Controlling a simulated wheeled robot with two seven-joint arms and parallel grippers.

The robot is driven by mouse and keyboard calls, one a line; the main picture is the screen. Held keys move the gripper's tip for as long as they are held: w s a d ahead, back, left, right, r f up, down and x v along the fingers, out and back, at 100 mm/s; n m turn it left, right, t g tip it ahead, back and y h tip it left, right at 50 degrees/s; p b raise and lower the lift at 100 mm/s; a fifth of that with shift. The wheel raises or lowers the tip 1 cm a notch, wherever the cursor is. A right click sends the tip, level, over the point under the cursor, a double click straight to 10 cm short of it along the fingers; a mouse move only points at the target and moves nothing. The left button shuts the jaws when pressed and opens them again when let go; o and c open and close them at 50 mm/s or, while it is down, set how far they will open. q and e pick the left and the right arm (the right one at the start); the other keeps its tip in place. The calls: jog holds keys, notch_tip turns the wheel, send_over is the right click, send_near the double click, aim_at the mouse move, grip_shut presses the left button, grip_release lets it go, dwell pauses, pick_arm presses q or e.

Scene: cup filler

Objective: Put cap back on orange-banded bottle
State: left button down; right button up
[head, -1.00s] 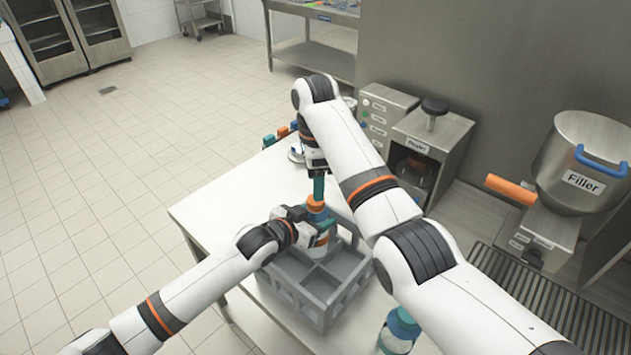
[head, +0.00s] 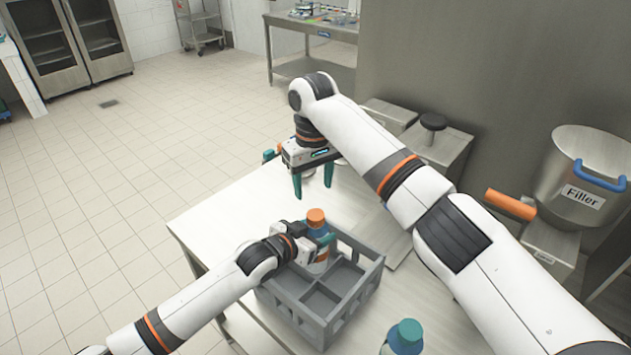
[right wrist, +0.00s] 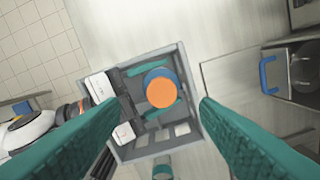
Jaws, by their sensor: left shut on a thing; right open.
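The orange cap (head: 316,215) sits on top of the blue bottle (head: 317,229), level as far as I can tell. It also shows from above in the right wrist view as an orange disc (right wrist: 161,91). My left gripper (head: 322,244) is shut around the bottle below the cap. My right gripper (head: 313,191) is open and empty, above and behind the cap, with its teal fingers pointing down.
The crate's other visible compartments look empty. A teal-capped bottle (head: 404,338) stands on the table right of the crate. The filler (head: 590,170), with an orange handle (head: 510,204), is at the right. The white table (head: 215,215) is clear left of the crate.

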aim_at(315, 214)
jog(key=n, duration=0.3)
jog(key=shift+d+n, duration=0.2)
jog(key=shift+n, duration=0.1)
jog(key=shift+s+f, duration=0.1)
jog(key=shift+f, duration=3.95)
jog(key=c, duration=1)
jog(key=m, duration=0.4)
jog(key=shift+m, duration=0.3)
jog(key=shift+c, duration=0.2)
jog(key=m, duration=0.4)
jog(key=o, duration=1.1)
jog(key=shift+o, duration=0.2)
